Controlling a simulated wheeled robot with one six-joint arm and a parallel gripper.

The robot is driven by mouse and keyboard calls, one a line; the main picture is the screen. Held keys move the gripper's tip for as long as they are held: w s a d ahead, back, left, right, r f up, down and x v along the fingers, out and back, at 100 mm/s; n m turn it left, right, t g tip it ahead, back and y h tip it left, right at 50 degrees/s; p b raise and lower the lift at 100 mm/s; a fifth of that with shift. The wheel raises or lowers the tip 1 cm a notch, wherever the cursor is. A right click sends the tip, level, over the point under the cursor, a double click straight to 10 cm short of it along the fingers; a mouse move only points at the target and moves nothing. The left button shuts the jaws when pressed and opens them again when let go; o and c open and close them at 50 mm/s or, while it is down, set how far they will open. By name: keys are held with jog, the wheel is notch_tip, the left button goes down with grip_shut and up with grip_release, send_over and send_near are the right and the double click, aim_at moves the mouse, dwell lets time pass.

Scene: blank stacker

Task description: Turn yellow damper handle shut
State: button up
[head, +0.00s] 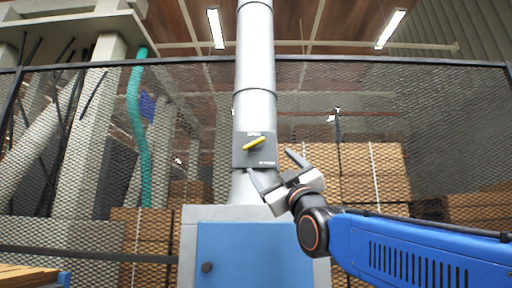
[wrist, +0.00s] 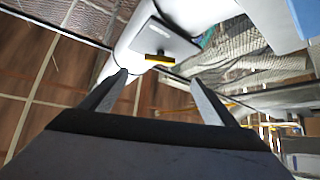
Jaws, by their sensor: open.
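The yellow damper handle (head: 254,143) sits on a dark grey plate (head: 240,157) fixed to the white vertical duct. In the head view the handle is tilted, its right end higher than its left. My gripper (head: 272,168) is open and empty, below and to the right of the handle, apart from it. In the wrist view the handle (wrist: 159,59) shows beyond the gap between the two spread fingers (wrist: 158,82), near the top middle. The lettering on the plate is too small to read.
The white duct (head: 256,60) rises from a grey and blue cabinet (head: 255,250). A black mesh fence (head: 60,150) stands behind, with stacked brown boxes (head: 388,165) and a teal hose (head: 137,110) beyond it. A wooden surface (head: 28,276) shows at lower left.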

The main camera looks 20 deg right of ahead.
aim_at(255, 145)
jog(key=x, duration=1.4)
jog(key=c, duration=1.1)
